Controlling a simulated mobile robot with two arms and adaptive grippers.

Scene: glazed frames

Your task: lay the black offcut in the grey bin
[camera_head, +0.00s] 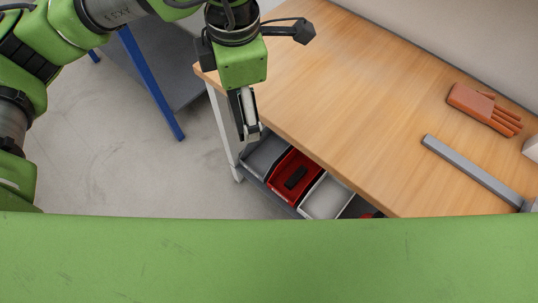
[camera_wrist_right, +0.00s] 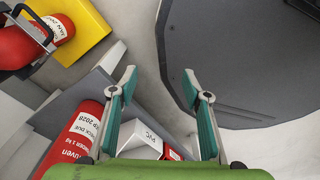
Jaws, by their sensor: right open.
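A small black block, which looks like the black offcut (camera_head: 296,178), lies inside the red bin (camera_head: 274,186) on the low shelf under the workbench. The grey bin (camera_head: 262,160) stands beside the red one, on its left. My left gripper (camera_head: 252,136) hangs pointing down at the bench's edge, above and just left of the grey bin in the picture. I see its fingers edge-on, so their gap and any contents are unclear. My right gripper (camera_wrist_right: 158,75) is open and empty in the right wrist view, away from the bins; the head view does not show it.
The wooden bench top (camera_head: 340,100) overhangs the bins. A white bin (camera_head: 327,198) is right of the red one.

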